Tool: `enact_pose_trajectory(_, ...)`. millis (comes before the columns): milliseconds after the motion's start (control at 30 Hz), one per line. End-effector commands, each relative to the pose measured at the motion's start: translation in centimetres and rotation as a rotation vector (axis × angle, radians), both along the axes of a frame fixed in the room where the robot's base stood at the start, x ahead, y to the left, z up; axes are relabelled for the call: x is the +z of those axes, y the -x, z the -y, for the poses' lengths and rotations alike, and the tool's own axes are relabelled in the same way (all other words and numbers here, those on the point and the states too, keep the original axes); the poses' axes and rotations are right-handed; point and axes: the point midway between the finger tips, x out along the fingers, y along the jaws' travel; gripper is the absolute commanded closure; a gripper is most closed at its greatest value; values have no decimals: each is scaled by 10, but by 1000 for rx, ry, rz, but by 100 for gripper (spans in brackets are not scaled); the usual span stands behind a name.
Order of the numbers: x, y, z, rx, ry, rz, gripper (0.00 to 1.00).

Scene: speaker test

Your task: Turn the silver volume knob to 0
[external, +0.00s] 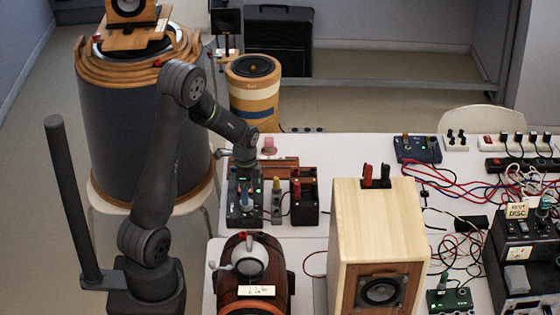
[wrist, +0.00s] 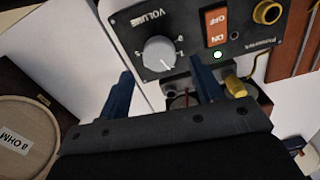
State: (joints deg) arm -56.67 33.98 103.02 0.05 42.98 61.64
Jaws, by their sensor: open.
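The silver volume knob (wrist: 160,53) sits on a dark panel marked VOLUME in the wrist view. Its pale pointer mark faces the lower right of the picture; the small scale digits around it are hard to read. My gripper (wrist: 162,70) is open, with one blue finger on each side below the knob. Nothing is held between the fingers, and I cannot tell whether they touch the knob. In the external view my gripper (external: 243,190) is over the dark panel (external: 244,216); the knob cannot be made out there.
A red ON/OFF switch (wrist: 215,27), a small lit lamp (wrist: 218,55) and a gold jack (wrist: 267,12) are right of the knob. A wooden speaker box (external: 375,220) and a brown barrel-like body (external: 240,300) stand close by.

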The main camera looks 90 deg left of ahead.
Motion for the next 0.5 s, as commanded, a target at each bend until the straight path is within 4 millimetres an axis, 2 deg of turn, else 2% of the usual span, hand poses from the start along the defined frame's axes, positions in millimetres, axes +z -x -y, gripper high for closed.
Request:
enact_pose_trajectory(33,-10,1,1,0,4,-2,40)
enact_pose_trajectory(200,-28,0,0,0,1,-1,40)
enact_pose_trajectory(500,-35,0,0,0,0,0,40)
